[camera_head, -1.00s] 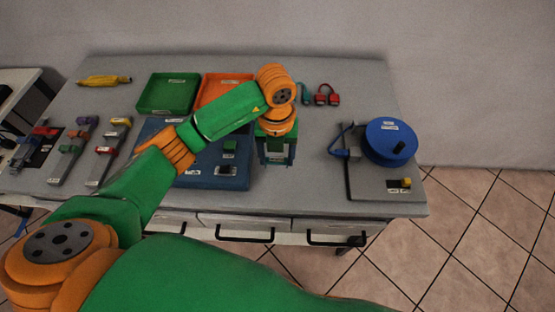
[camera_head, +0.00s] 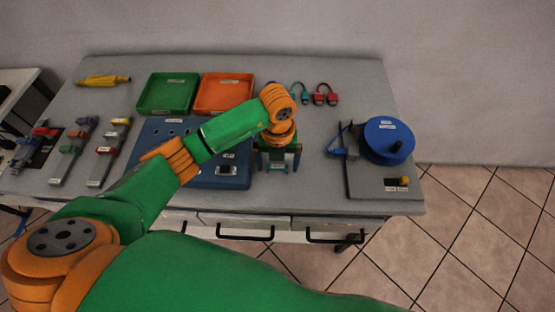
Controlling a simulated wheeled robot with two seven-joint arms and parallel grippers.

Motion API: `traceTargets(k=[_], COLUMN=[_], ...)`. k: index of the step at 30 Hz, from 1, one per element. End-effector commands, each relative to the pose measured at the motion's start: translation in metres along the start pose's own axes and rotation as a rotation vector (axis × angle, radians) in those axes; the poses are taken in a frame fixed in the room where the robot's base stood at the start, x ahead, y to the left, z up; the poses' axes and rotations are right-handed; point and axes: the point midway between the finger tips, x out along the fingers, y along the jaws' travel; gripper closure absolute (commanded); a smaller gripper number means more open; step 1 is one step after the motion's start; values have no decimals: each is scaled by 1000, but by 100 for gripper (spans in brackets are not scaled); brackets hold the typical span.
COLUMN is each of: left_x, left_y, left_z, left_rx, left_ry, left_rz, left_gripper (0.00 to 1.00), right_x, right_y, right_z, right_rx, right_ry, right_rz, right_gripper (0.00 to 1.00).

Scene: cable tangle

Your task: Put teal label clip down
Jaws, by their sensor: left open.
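My left gripper (camera_head: 278,168) is open and points down over the grey table, just right of the blue board (camera_head: 210,178). A small pale and teal patch shows between and beside its fingers. I cannot tell whether this is the teal label clip or part of the gripper, nor whether it touches the table. My wrist hides what lies directly under it. My right gripper is not in view.
A green tray (camera_head: 168,93) and an orange tray (camera_head: 224,93) stand at the back. Teal and red cables (camera_head: 325,95) lie right of them. A blue reel (camera_head: 388,141) sits on a grey plate at the right. The table between gripper and plate is clear.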

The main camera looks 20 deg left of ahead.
Motion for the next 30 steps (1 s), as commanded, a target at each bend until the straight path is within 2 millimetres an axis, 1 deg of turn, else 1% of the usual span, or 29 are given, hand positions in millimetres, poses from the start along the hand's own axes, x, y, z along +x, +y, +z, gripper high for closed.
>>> traceTargets(k=[1,2,5,10,12,15,19,30], left_x=[-6,-7,-25,-73,-96,-113,-123,-123], left_y=[0,0,0,-1,0,0,0,0], left_z=[0,0,1,2,2,1,0,0], left_rx=[0,0,2,1,1,0,0,0], left_ry=[0,-2,-6,-8,-9,-5,-1,0], left_rz=[-1,-2,-2,-3,-1,0,0,0], left_gripper=[4,4,4,4,4,4,4,4], right_x=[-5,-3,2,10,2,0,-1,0], right_y=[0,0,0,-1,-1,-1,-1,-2], right_z=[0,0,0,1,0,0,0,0], right_rx=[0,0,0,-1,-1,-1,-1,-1], right_ry=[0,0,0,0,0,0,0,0], right_rz=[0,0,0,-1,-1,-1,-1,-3], right_gripper=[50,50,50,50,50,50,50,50])
